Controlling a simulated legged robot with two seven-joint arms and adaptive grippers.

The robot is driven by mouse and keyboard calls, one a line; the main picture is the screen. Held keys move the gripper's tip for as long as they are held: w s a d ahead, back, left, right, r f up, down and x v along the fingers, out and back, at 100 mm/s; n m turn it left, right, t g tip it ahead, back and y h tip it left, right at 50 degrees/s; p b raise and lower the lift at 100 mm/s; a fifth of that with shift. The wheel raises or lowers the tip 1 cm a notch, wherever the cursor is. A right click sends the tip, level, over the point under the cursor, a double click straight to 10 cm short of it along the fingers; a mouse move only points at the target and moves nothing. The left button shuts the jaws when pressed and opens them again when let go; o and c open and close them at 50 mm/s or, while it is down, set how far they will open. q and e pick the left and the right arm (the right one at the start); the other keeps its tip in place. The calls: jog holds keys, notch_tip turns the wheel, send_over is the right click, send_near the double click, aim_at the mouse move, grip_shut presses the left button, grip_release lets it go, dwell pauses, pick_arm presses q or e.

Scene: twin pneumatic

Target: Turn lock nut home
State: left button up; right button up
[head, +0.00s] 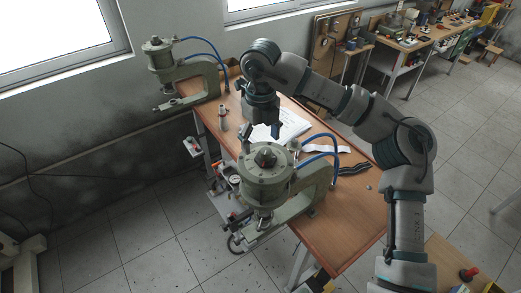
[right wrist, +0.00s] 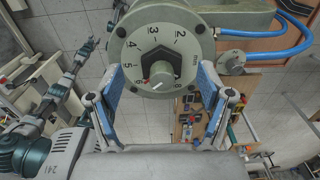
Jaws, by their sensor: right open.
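The near press (head: 266,170) has a round grey-green head with a dark lock nut (head: 264,157) on top. In the right wrist view the nut (right wrist: 160,74) is a black hexagon in the centre of a numbered dial (right wrist: 130,50) marked in mm, with a small red mark near the 6. My right gripper (head: 260,131) is just above the press head. Its two blue-padded fingers (right wrist: 161,82) are spread on either side of the nut, with visible gaps to it. It is open and empty.
A second, similar press (head: 180,70) stands at the bench's far left end. Blue hoses (head: 322,147) loop beside the near press. The wooden bench (head: 345,235) holds white papers (head: 290,125) and a dark strip (head: 352,169).

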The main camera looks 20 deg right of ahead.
aim_at(264, 148)
jog(key=shift+s+d+f, duration=0.1)
jog(key=shift+s+f, duration=0.1)
jog(key=shift+f, duration=0.35)
jog(key=shift+s+d+f, duration=0.1)
jog(key=shift+s+f, duration=0.05)
jog(key=shift+f, duration=0.4)
jog(key=shift+s+f, duration=0.1)
jog(key=shift+f, duration=0.25)
jog(key=shift+w+d+f, duration=0.2)
jog(key=shift+d+f, duration=0.05)
jog(key=shift+f, duration=0.1)
jog(key=shift+s+a+r, duration=0.1)
jog(key=shift+a, duration=0.15)
jog(key=c, duration=1.2)
pick_arm(q)
jog(key=shift+s+r, duration=0.15)
pick_arm(e)
jog(key=shift+o, duration=0.2)
